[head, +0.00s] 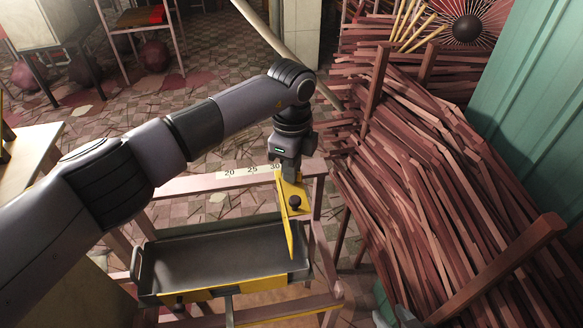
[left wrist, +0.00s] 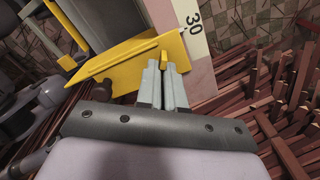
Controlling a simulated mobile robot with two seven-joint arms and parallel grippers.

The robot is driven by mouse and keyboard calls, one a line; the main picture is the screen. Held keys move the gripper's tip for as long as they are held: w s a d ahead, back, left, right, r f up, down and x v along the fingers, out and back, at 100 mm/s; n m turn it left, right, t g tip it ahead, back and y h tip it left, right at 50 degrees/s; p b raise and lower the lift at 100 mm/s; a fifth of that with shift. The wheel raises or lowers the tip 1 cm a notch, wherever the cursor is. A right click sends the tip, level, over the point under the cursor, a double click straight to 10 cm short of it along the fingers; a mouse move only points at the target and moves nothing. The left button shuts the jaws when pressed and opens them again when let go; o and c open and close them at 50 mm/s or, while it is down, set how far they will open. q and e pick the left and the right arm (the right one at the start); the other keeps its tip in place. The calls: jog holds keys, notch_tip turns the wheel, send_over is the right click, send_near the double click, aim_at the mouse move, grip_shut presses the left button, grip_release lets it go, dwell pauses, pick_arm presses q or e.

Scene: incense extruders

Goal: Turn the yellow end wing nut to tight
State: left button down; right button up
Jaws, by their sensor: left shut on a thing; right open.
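My left gripper (head: 288,172) points down at the right end of the pale rail marked 20, 25, 30 (head: 250,170). In the left wrist view its two grey fingers (left wrist: 162,72) are close together, with a small yellow piece, apparently the yellow end wing nut (left wrist: 164,59), at their tips. The fingers hide most of it. A yellow end plate (head: 292,215) with a dark knob (head: 295,202) stands just below the gripper; the plate's pointed part also shows in the left wrist view (left wrist: 115,70). My right gripper (head: 398,318) is only partly visible at the bottom edge, open.
A grey tray (head: 225,287) with a yellow front strip lies below the rail. Racks of reddish-brown sticks (head: 430,190) fill the right side, close to the rail's end. A pale table (head: 28,155) stands at the left. The tiled floor is littered with sticks.

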pick_arm(q)
jog(key=m+b, duration=0.3)
jog(key=m, duration=0.3)
jog(key=m+b, duration=0.2)
jog(key=m, duration=0.3)
jog(key=m+b, duration=0.1)
jog(key=m, duration=0.4)
jog(key=shift+r+m, duration=0.1)
jog(key=shift+m, duration=0.3)
jog(key=shift+m+b, duration=0.45)
jog(key=shift+m, duration=0.45)
jog(key=m, duration=0.4)
jog(key=shift+m+b, duration=0.35)
jog(key=shift+m, duration=1.85)
jog(key=shift+w+r, duration=0.1)
